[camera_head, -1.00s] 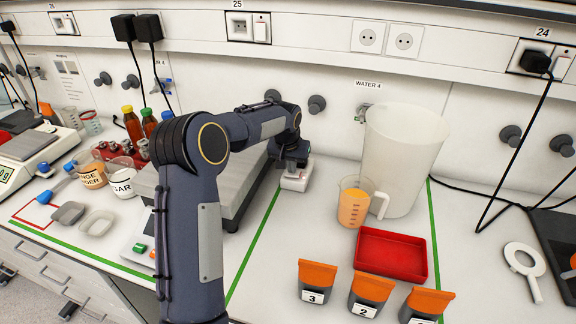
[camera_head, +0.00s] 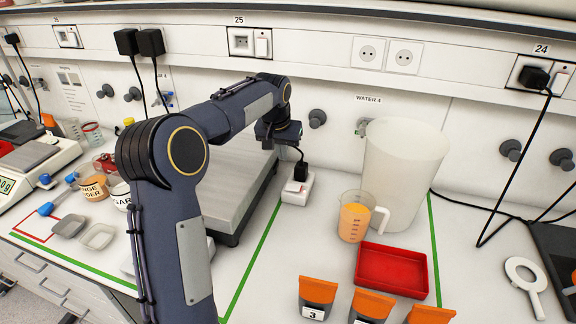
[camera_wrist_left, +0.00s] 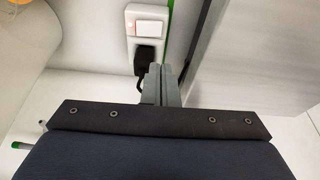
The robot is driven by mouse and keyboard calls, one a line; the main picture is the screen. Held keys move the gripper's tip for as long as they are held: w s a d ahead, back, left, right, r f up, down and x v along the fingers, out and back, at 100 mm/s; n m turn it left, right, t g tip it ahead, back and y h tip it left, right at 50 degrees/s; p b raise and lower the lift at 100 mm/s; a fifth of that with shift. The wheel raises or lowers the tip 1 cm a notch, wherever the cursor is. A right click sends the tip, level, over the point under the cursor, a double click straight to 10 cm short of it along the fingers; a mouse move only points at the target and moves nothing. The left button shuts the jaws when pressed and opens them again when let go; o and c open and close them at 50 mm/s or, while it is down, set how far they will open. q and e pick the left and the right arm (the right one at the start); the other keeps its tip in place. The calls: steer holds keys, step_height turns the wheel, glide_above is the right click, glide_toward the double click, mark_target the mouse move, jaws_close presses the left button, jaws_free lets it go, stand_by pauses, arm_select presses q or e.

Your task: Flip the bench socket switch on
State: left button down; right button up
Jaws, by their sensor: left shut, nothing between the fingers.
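The bench socket (camera_head: 296,189) is a white box on the bench, right of the grey platform. A black plug (camera_head: 301,171) with a cord stands in it. In the left wrist view the socket (camera_wrist_left: 129,42) shows its white rocker switch (camera_wrist_left: 151,27) beyond the black plug (camera_wrist_left: 149,53), with a faint reddish glow at the switch's left side. My left gripper (camera_wrist_left: 160,72) is shut and empty; its fingertips appear beside the plug in that view. My right gripper is not in view.
A measuring cup of orange liquid (camera_head: 355,218) and a large white jug (camera_head: 402,170) stand to the right. A red tray (camera_head: 391,270) and orange-topped containers (camera_head: 318,292) are in front. The grey platform (camera_head: 238,185) borders the socket's left side.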

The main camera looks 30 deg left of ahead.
arm_select(q)
steer(key=shift+a+v, duration=0.2)
steer(key=shift+v, duration=0.85)
